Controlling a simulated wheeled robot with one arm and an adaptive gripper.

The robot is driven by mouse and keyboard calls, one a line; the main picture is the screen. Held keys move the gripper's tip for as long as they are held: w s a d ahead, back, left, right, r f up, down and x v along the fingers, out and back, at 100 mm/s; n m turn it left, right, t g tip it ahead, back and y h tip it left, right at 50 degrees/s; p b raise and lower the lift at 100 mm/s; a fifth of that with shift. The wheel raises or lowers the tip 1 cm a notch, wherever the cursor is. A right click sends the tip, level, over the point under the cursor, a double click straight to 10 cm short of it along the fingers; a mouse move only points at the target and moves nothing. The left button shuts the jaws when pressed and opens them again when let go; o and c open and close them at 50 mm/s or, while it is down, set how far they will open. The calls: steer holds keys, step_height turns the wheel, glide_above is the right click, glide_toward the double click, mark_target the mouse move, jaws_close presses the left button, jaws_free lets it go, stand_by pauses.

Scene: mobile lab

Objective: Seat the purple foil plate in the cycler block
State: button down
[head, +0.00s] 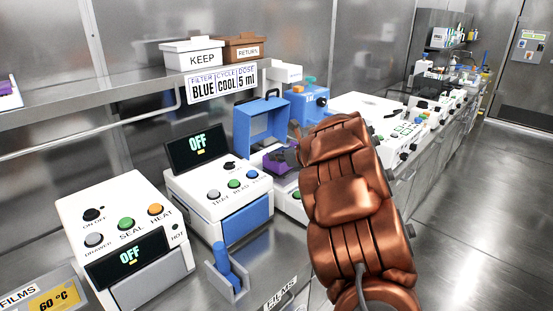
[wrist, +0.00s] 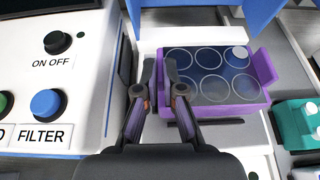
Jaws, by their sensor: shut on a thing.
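The purple foil plate (wrist: 262,68), a purple frame with two rows of round dark wells, lies under the fingertips in the wrist view. In the head view it shows as a purple patch (head: 281,163) left of my arm. My gripper (wrist: 160,88) is shut on the plate at its left end; the exact grip is partly hidden by the fingers. The plate is over a white machine top below a raised blue frame (head: 263,119), which appears to be the cycler's open lid. Whether the plate rests in the block or hovers cannot be told.
A white unit with a blue FILTER button (wrist: 46,102) stands close left of the fingers. A teal block (wrist: 296,124) is at right. The sealing machine (head: 120,225) and a blue-handled holder (head: 229,270) are at front left. KEEP (head: 193,57) and RETURN (head: 245,48) boxes sit on the shelf.

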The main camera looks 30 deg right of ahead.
steer(key=shift+f, duration=0.5)
steer(key=shift+f, duration=0.1)
steer(key=c, duration=1.3)
jaws_free()
steer(key=shift+r, duration=0.2)
steer(key=shift+s+d, duration=0.1)
steer(key=shift+s, duration=0.15)
steer(key=b+v, duration=0.2)
steer(key=v, duration=0.9)
steer(key=shift+s+r, duration=0.2)
